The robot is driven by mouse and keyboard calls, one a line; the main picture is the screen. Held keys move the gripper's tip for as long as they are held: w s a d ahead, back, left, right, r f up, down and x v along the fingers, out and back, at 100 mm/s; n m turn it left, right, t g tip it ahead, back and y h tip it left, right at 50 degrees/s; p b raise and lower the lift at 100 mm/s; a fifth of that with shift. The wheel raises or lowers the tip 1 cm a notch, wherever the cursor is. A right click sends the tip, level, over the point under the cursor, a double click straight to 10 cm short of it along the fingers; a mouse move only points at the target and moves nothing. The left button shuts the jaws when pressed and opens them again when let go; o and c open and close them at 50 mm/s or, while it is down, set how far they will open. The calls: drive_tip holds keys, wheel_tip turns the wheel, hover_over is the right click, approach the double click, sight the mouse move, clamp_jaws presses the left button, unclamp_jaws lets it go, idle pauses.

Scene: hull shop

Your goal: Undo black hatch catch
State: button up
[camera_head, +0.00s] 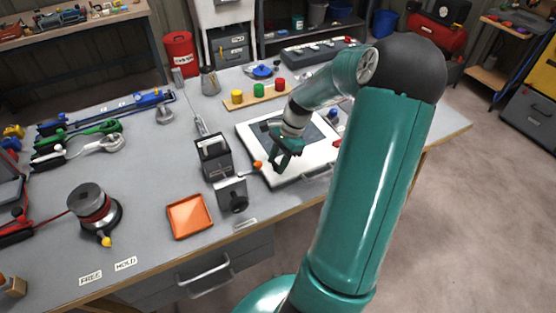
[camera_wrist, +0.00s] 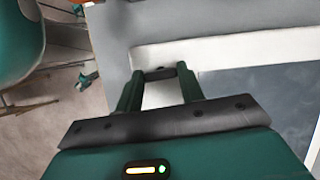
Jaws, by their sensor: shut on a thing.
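A white-framed hatch (camera_head: 258,137) with a dark grey panel lies on the bench. It also shows in the wrist view (camera_wrist: 240,45). My gripper (camera_head: 281,160) is over its front left part. In the wrist view my gripper's two green fingers (camera_wrist: 160,75) are shut on a small dark piece, which looks like the black catch (camera_wrist: 160,73), by the inner edge of the white frame. The fingers hide much of the catch, and I cannot tell its position.
Left of the hatch stand a black box device (camera_head: 213,158) and an orange-tipped lever (camera_head: 258,165). An orange tray (camera_head: 189,216) lies in front. A wooden strip with coloured knobs (camera_head: 258,102) lies behind. The front left bench area is partly clear.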

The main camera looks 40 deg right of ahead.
drive_tip(key=n+g, duration=0.1)
drive_tip(key=n, duration=0.1)
drive_tip(key=n+g, duration=0.1)
drive_tip(key=n, duration=0.2)
drive_tip(key=shift+w+a, duration=0.1)
drive_tip(key=shift+w, duration=0.1)
drive_tip(key=n+g, duration=0.1)
drive_tip(key=n, duration=0.2)
drive_tip(key=shift+n, duration=0.3)
drive_tip(key=n, duration=0.2)
drive_tip(key=n+g+h, duration=0.1)
drive_tip(key=n, duration=0.1)
drive_tip(key=shift+w+a+n+g+h, duration=0.1)
drive_tip(key=shift+w+n+g+h, duration=0.05)
drive_tip(key=shift+n+g+h, duration=0.55)
drive_tip(key=shift+n+h, duration=0.3)
drive_tip(key=shift+n, duration=1.2)
drive_tip(key=o, duration=1)
drive_tip(key=shift+r, duration=0.1)
